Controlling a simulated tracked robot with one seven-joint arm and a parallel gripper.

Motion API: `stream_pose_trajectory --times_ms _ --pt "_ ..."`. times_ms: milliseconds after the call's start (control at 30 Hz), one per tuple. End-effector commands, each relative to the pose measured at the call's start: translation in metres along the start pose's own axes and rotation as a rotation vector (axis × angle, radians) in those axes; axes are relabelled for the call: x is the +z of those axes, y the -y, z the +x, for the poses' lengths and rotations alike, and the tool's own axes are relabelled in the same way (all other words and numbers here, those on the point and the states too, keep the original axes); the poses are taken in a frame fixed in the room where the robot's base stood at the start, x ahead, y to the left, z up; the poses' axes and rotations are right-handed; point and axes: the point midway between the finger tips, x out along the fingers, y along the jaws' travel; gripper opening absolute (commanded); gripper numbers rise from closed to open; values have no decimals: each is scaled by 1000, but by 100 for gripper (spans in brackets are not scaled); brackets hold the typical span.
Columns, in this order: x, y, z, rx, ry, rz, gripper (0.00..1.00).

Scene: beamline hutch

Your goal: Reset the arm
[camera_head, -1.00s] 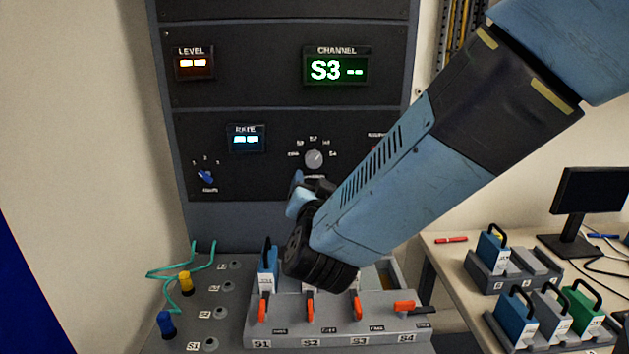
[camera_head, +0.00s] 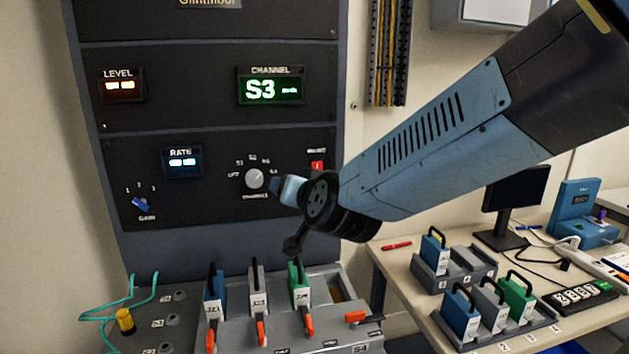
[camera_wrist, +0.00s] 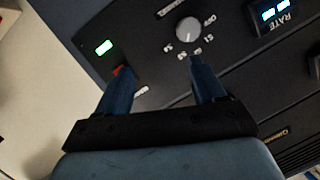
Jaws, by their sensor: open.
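My gripper (camera_wrist: 160,90) is open and empty in the wrist view, its two blue fingers pointing at the dark panel. The channel knob (camera_wrist: 188,30) shows just past the right fingertip, and the red switch (camera_wrist: 120,72) shows by the left finger; I cannot tell whether either is touched. In the head view my arm reaches in from the upper right. The wrist end hangs in front of the panel, right of the channel knob (camera_head: 254,179) and below the red switch (camera_head: 317,166). The fingers are mostly hidden there. The channel display (camera_head: 271,89) reads S3.
Below my wrist, a grey slotted base (camera_head: 338,322) holds blue, grey and green handled modules (camera_head: 299,284) with orange levers. Teal cable and a yellow plug (camera_head: 125,320) lie at left. A desk (camera_head: 398,262) with more modules and a monitor (camera_head: 515,192) stands at right.

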Motion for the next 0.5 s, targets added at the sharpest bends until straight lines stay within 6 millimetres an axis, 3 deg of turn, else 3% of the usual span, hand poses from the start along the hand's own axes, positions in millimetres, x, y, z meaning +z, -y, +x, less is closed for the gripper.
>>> stream_pose_trajectory --times_ms 100,267,500 --pt "-15 -27 -17 17 80 -29 69" --pt "-23 -65 -48 63 208 -77 69" --pt "-24 -129 -116 199 411 -137 69"
